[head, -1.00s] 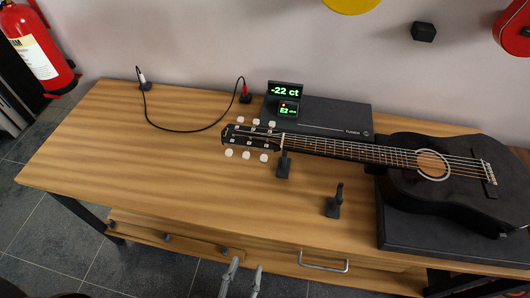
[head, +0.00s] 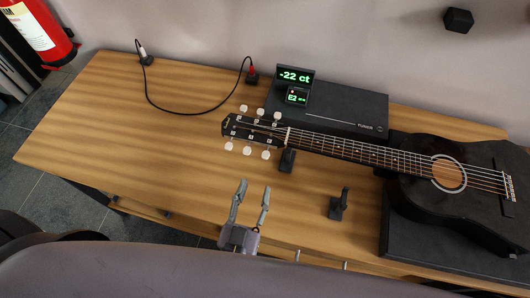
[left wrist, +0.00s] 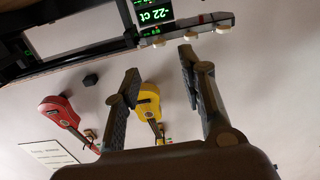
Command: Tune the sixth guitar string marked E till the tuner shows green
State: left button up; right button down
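A black guitar (head: 415,200) lies on the wooden table, its neck pointing left and its headstock (head: 255,130) at the table's middle. White tuning pegs (head: 246,150) stick out on both sides of the headstock; no string label is readable. The tuner display (head: 294,76) reads -22 ct in green, with a small E2 screen (head: 297,96) below it. My left gripper (head: 252,190) is open and empty, in front of and below the headstock. In the left wrist view its two fingers (left wrist: 158,75) stand apart, with pegs (left wrist: 191,36) and the display (left wrist: 152,12) beyond. My right gripper is not in view.
A black tuner box (head: 340,113) stands behind the neck. Black stands (head: 338,205) rise near the neck. A cable (head: 195,110) loops at the back left. The left of the table is clear. A fire extinguisher (head: 35,35) hangs at far left.

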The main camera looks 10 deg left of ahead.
aim_at(265, 157)
pick_arm(q)
jog(key=w, duration=0.3)
jog(key=w+p, duration=0.1)
jog(key=w, duration=0.3)
jog(key=w+d, duration=0.1)
jog(key=w, duration=0.2)
jog(key=shift+w+p, duration=0.25)
jog(key=shift+p, duration=0.1)
grip_shut()
